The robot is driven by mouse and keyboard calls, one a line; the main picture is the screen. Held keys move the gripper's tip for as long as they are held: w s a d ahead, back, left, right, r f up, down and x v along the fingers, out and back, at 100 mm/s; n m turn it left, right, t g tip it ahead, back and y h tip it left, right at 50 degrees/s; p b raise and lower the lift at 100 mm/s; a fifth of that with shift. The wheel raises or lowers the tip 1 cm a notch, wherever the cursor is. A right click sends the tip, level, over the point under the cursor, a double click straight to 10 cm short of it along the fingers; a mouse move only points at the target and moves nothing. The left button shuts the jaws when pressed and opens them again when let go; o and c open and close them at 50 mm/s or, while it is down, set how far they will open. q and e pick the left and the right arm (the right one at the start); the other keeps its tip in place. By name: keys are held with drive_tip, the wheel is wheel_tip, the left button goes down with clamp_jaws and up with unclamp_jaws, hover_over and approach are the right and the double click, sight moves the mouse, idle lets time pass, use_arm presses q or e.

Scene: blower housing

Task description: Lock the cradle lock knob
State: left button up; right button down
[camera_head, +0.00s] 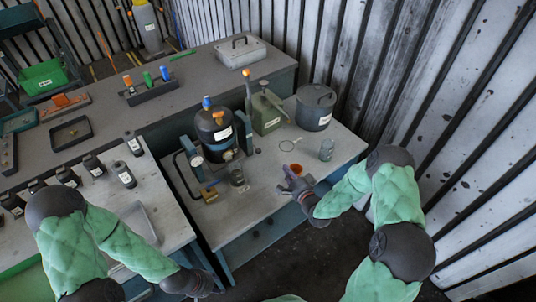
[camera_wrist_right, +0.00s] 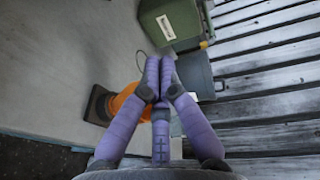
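The black blower housing (camera_head: 216,128) with a blue top knob stands upright in a dark cradle frame (camera_head: 187,150) on the right-hand bench. A small brass-coloured part (camera_head: 209,192) sits at the frame's front foot; I cannot tell if it is the lock knob. My right gripper (camera_head: 284,179) is right of the housing, apart from it, near an orange funnel (camera_head: 296,169).
The funnel's orange cone (camera_wrist_right: 127,100) lies beside the right fingers. Dark bottles (camera_head: 123,173) line the left bench.

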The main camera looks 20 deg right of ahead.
drive_tip(key=w+a+f+b, duration=0.1)
drive_tip(key=w+a, duration=0.1)
drive_tip(key=w, duration=0.4)
drive_tip(key=w+a+f+b, duration=0.1)
drive_tip(key=w+a+b, duration=0.1)
drive_tip(key=w, duration=0.4)
drive_tip(key=shift+a, duration=0.3)
drive_tip(key=shift+f, duration=0.1)
drive_tip(key=shift+w, duration=0.15)
drive_tip(key=w+b, duration=0.1)
drive_tip(key=w+a+b, duration=0.1)
drive_tip(key=shift+w, duration=0.35)
